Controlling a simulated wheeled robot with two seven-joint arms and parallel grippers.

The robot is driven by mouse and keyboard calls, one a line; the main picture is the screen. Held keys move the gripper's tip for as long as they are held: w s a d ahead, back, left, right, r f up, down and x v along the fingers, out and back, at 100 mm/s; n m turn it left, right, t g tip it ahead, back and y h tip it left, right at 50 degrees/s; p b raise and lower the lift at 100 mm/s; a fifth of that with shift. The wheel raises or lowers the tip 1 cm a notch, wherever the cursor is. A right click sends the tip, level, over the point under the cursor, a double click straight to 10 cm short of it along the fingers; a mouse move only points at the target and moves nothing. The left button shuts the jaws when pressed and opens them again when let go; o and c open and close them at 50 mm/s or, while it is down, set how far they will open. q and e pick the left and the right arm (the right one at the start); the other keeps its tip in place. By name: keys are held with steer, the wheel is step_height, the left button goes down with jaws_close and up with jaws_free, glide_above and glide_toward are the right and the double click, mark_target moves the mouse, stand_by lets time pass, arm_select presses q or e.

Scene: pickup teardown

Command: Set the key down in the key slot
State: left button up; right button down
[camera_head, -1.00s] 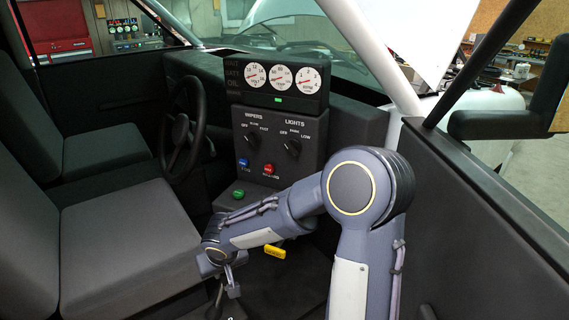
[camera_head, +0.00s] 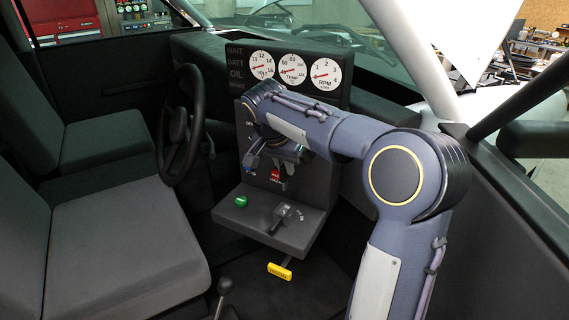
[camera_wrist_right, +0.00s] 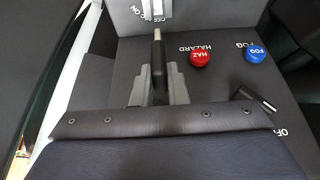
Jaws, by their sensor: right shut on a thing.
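My right gripper (camera_wrist_right: 157,82) is shut on the key (camera_wrist_right: 158,62), a thin dark piece pinched upright between the grey fingers in the right wrist view. In the head view this gripper (camera_head: 286,163) is in front of the dash panel, above the ledge, and the key cannot be made out there. My left gripper is out of view.
A red hazard button (camera_wrist_right: 200,60) and a blue fog button (camera_wrist_right: 256,54) are close by on the panel. A green button (camera_head: 241,201) sits left on the ledge (camera_head: 258,222). A yellow handle (camera_head: 279,271) hangs below. The steering wheel (camera_head: 181,125) is to the left.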

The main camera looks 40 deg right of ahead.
steer(key=shift+f+b, duration=3.75)
steer(key=shift+f, duration=1.1)
steer(key=c, duration=1.4)
jaws_free()
steer(key=shift+o, duration=0.2)
steer(key=shift+r, duration=0.15)
steer(key=v, duration=0.7)
steer(key=shift+r, duration=0.25)
steer(key=shift+a, duration=0.1)
